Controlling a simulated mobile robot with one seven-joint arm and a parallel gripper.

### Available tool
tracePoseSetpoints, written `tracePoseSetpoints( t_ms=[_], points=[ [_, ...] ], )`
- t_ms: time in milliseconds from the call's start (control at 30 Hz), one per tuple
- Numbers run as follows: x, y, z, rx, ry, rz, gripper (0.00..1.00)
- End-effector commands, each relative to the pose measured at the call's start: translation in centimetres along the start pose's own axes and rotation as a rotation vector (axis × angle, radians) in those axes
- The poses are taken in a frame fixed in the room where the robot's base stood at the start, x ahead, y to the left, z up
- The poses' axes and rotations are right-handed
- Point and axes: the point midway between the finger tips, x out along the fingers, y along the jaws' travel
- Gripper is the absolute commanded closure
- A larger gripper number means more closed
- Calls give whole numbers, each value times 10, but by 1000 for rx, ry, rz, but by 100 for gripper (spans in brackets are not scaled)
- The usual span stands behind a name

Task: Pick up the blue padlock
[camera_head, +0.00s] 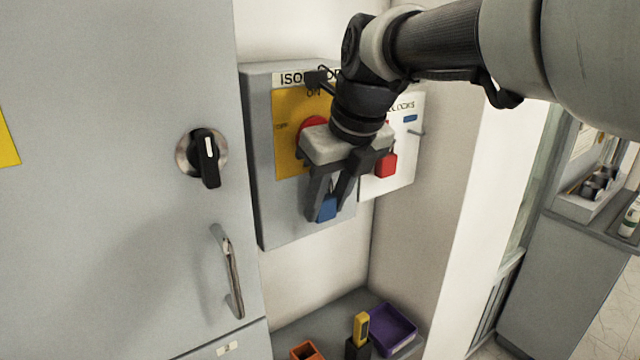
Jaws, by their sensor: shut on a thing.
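The blue padlock (327,208) shows low on the front of the grey isolator box (290,232), which has a yellow plate and a red part behind my gripper. My gripper (328,207) points down and its two dark fingers are shut on the blue padlock, one on each side. The fingers and the gripper body hide part of the padlock, and I cannot tell whether its shackle is attached to anything.
A red padlock (386,165) hangs on the white lock board (402,186) just right of my gripper. A grey cabinet door with a black knob (208,158) and metal handle (229,272) stands at left. Below are a purple tray (392,330) and a yellow-black tool (360,332).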

Motion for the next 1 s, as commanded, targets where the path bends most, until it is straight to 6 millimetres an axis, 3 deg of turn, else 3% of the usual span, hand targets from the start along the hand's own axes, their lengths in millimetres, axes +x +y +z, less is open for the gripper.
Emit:
tracePoseSetpoints(
  t_ms=[400,533,733,1000],
  points=[
    [-41,0,-104,3,-4,-2,93],
    [-52,0,-130,4,-3,-2,93],
    [-62,0,-153,2,-1,-1,93],
    [-72,0,-156,0,1,0,93]
  ],
)
